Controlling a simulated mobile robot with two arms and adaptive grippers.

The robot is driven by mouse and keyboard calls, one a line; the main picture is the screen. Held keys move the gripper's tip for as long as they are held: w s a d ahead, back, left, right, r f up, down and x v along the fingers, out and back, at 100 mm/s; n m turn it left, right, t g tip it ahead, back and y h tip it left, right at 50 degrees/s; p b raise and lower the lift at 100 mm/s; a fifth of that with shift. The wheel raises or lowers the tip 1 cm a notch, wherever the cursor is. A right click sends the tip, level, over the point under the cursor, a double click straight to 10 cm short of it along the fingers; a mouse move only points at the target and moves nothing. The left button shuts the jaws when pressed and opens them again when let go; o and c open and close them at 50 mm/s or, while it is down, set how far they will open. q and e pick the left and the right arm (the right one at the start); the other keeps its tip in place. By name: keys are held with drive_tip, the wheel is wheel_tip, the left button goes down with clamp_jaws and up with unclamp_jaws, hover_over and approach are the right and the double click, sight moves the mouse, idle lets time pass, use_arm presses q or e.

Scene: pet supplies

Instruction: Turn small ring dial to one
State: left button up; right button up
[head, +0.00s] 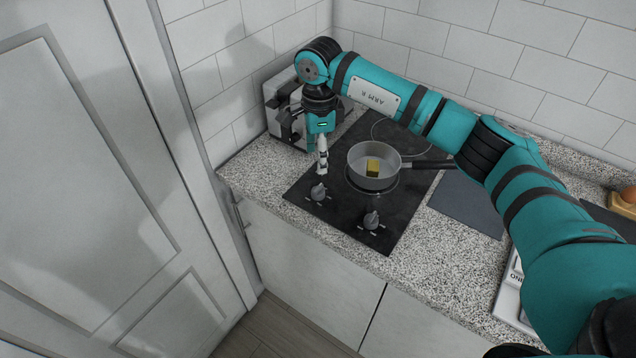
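A black cooktop (405,228) is set into the speckled counter, with two grey dials along its front edge. The left dial (319,192) is close below my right gripper (322,170), and the right dial (371,219) is farther right. My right gripper points down, with a gap between its fingertips and the left dial. Its fingers look close together, but I cannot tell whether they are open or shut. Dial markings are too small to read. A ring (400,140) shows at the back; another is partly hidden under the saucepan. My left gripper is not in view.
A grey saucepan (354,158) holding a yellow block (373,167) stands on the cooktop, its handle (432,165) pointing right. A toaster-like appliance (277,95) stands behind left. A dark board (466,205) lies right. The counter's front strip (420,270) is clear.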

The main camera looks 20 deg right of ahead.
drive_tip(key=p, duration=0.1)
hover_over(318, 187)
wheel_tip(318, 187, down, 4)
drive_tip(key=shift+f, duration=0.15)
wheel_tip(318, 187, down, 5)
drive_tip(key=shift+s+r+p, duration=0.1)
drive_tip(key=shift+p, duration=0.6)
drive_tip(key=shift+f, duration=1.55)
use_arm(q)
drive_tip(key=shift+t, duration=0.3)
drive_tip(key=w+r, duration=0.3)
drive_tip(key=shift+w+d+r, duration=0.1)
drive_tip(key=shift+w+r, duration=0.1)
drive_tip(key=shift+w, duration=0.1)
use_arm(e)
drive_tip(key=c, duration=1.1)
